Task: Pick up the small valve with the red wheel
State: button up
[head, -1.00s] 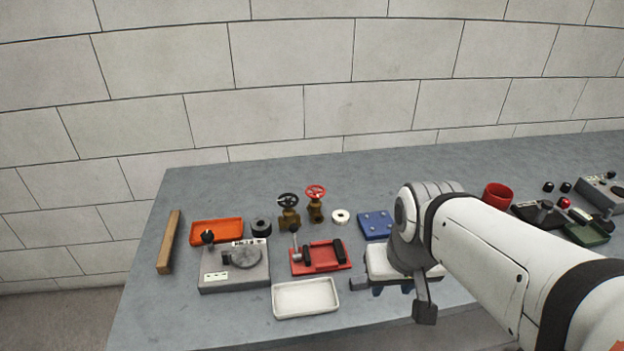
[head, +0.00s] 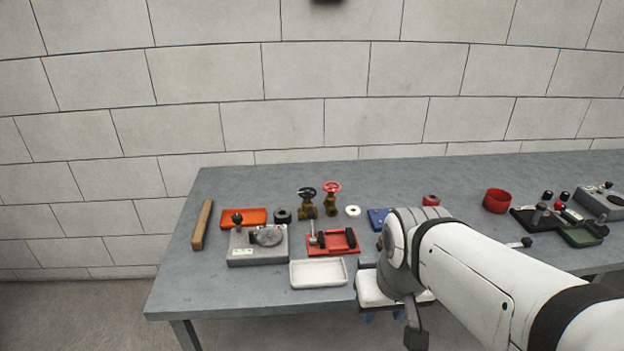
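The small valve with the red wheel (head: 331,207) stands upright on the grey table, with a brass-brown body. A similar valve with a black wheel (head: 307,208) stands close on its left. A white ring (head: 353,211) lies just to its right. My gripper (head: 396,312) is at the end of my white arm, near the table's front edge, right of and well in front of the red-wheel valve. It is apart from the valve. Its fingers are mostly hidden under my wrist, so I cannot tell whether it is open.
Left on the grey table (head: 215,290) are a wooden bar (head: 202,225), an orange tray (head: 244,217) and a grey device (head: 258,246). A red fixture (head: 333,241) and a white tray (head: 318,273) stand in front of the valves. A blue plate (head: 380,219) is right of them.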

aim_at(329, 202)
jog(key=z, duration=0.05)
jog(key=i, duration=1)
jog(key=u, duration=0.05)
